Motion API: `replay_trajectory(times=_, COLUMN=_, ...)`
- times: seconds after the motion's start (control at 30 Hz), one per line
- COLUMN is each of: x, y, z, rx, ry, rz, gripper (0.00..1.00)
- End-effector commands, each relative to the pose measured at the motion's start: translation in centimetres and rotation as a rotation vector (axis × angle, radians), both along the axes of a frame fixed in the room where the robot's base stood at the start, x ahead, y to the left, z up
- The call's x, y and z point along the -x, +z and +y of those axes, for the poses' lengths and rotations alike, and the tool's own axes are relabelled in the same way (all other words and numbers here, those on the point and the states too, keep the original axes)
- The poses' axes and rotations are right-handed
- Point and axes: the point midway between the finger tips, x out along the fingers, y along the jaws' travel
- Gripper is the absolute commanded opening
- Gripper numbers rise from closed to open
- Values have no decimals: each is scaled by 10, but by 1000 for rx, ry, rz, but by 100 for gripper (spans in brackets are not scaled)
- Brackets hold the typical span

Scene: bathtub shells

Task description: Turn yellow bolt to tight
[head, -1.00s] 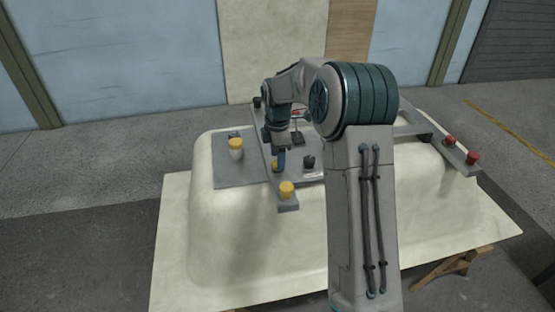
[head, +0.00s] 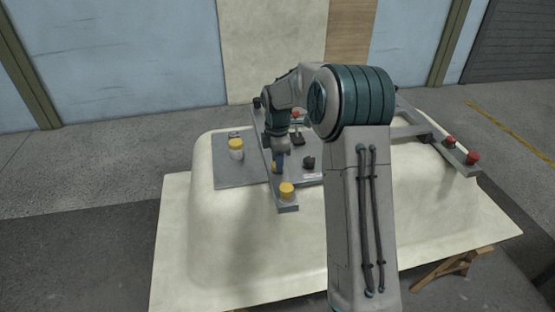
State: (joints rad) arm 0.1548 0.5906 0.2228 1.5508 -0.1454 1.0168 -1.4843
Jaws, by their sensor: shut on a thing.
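My gripper (head: 279,165) points down over the grey bar at the left part of the upturned cream tub shell. It is shut on a small yellow bolt (head: 275,168), which is mostly hidden by the fingers. Another yellow-capped knob (head: 287,190) stands free on the near end of the same bar. A white piece with a yellow cap (head: 236,148) stands on the grey plate to the left. How far the gripped bolt is turned cannot be told.
The cream tub shell (head: 235,225) lies on a board over wooden trestles. A black knob (head: 309,163) stands just right of my gripper. Two red knobs (head: 449,141) sit on a grey bar at the right. My arm hides the shell's middle.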

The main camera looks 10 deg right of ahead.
Motion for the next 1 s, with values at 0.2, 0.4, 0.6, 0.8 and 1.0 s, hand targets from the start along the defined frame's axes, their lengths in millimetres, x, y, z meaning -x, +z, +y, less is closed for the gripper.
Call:
replay_trajectory(times=0.2, x=0, y=1, z=1, rx=0, ry=-112, rz=0, gripper=11)
replay_trajectory(times=0.4, x=-1, y=1, z=0, rx=0, ry=-283, rz=-1, gripper=11)
replay_trajectory(times=0.6, x=-1, y=1, z=1, rx=0, ry=-475, rz=-2, gripper=11)
replay_trajectory(times=0.8, x=-1, y=1, z=0, rx=-1, ry=-665, rz=-2, gripper=11)
replay_trajectory(times=1.0, x=-2, y=1, z=0, rx=1, ry=-855, rz=-2, gripper=11)
